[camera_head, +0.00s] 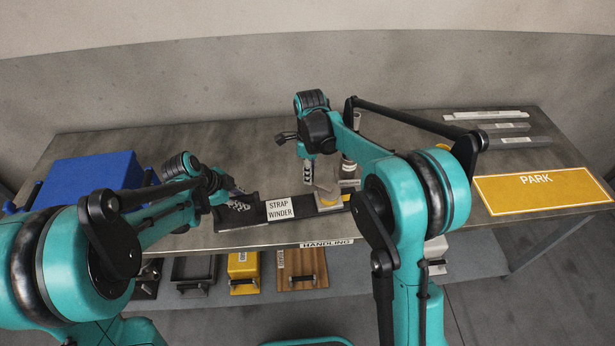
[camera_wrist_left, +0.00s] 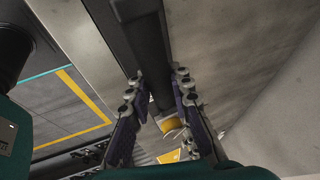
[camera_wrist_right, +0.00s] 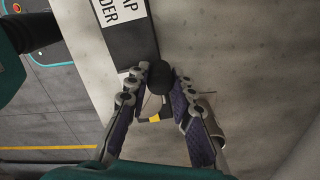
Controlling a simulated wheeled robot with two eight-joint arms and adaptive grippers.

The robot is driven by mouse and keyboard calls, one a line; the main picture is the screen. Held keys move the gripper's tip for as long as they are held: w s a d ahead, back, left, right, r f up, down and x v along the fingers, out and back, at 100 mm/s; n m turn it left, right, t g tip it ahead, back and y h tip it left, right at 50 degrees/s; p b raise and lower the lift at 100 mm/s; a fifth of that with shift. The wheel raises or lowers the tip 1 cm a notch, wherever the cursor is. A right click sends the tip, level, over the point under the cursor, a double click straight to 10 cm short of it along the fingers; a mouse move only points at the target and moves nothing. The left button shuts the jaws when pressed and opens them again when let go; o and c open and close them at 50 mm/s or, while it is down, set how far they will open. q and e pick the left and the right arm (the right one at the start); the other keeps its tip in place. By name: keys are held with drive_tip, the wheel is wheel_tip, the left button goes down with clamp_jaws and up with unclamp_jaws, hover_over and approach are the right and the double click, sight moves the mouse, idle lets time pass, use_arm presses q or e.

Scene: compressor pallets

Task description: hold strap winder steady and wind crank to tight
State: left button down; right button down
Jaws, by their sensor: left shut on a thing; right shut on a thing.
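The strap winder is a long dark bar (camera_head: 228,219) on the table, with a white STRAP WINDER label (camera_head: 279,208) and a grey-and-yellow block (camera_head: 329,203) at its right end. My left gripper (camera_head: 238,198) is shut on the dark bar left of the label; the bar (camera_wrist_left: 140,40) runs between its fingers in the left wrist view. My right gripper (camera_head: 320,186) is above the block, shut on the crank's black round knob (camera_wrist_right: 156,78). The label (camera_wrist_right: 120,15) shows partly in the right wrist view. The fingers hide much of the crank.
A blue box (camera_head: 92,178) stands at the table's left. A yellow PARK panel (camera_head: 540,191) and grey bars (camera_head: 515,142) lie at the right. Small cylinders (camera_head: 348,168) stand close behind the winder. A lower shelf (camera_head: 330,283) holds several handled items.

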drive_tip(key=shift+w+d+m, duration=0.45)
drive_tip(key=shift+d+m, duration=0.4)
drive_tip(key=shift+m, duration=0.8)
drive_tip(key=shift+w+d+m, duration=0.45)
drive_tip(key=shift+d+m, duration=0.4)
drive_tip(key=shift+m, duration=0.75)
drive_tip(key=shift+w+d+m, duration=0.45)
drive_tip(key=shift+d+m, duration=0.4)
drive_tip(key=shift+m, duration=0.8)
drive_tip(key=shift+d, duration=0.1)
drive_tip(key=c, duration=1.3)
unclamp_jaws()
wheel_tip(320, 180, up, 12)
